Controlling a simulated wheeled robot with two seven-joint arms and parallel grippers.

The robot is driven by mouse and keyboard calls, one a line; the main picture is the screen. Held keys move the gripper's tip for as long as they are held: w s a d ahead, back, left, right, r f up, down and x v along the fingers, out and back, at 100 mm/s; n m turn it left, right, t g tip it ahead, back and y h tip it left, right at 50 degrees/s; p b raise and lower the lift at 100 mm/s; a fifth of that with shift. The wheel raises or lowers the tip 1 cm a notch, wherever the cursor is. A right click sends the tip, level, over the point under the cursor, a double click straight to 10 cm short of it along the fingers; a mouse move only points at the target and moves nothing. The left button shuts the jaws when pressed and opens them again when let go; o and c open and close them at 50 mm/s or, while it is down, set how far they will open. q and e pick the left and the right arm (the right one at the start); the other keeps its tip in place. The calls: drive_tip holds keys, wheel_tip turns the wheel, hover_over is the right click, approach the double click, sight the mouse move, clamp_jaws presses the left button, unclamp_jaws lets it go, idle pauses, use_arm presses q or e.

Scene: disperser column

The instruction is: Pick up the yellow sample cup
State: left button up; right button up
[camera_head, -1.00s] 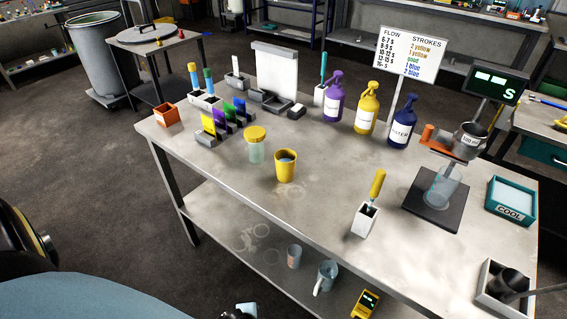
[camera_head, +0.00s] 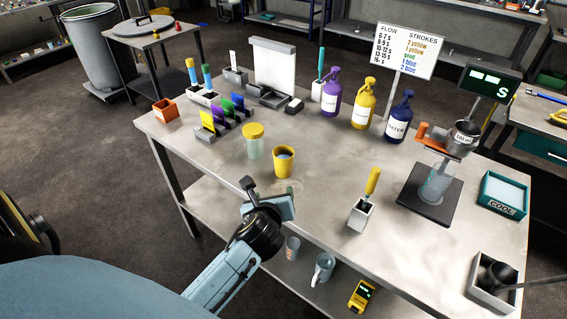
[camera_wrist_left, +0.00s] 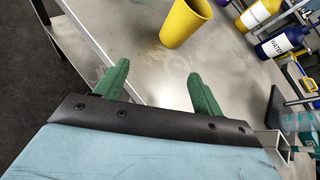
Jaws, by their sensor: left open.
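My right gripper is not in view.
A jar with a yellow lid (camera_head: 253,143) stands close left of the cup. A white holder with a yellow-handled tool (camera_head: 361,213) stands to the right. Pump bottles (camera_head: 362,103) stand behind. The table surface (camera_head: 320,180) right of the cup is clear.

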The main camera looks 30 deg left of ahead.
sight(281, 169)
use_arm(q)
drive_tip(key=w+r+m, duration=0.2)
drive_tip(key=m, duration=0.1)
drive_tip(key=shift+a+t, duration=0.15)
drive_tip(key=shift+t, duration=0.25)
drive_tip(key=shift+w+m, duration=0.2)
drive_tip(key=shift+m, duration=0.2)
drive_tip(key=shift+y, duration=0.3)
drive_tip(key=b+x, duration=0.1)
drive_tip(key=x, duration=0.7)
drive_tip(key=shift+w+r+b, duration=0.1)
drive_tip(key=shift+r+b, duration=0.05)
drive_tip(key=shift+b, duration=0.25)
drive_tip(key=x, duration=0.1)
drive_tip(key=b+x, duration=0.1)
drive_tip(key=x, duration=0.3)
drive_tip(key=shift+w+d+b, duration=0.2)
drive_tip(key=shift+d+b, duration=0.05)
drive_tip(key=shift+b, duration=0.1)
drive_tip(key=shift+r, duration=0.1)
drive_tip(key=c, duration=1.1)
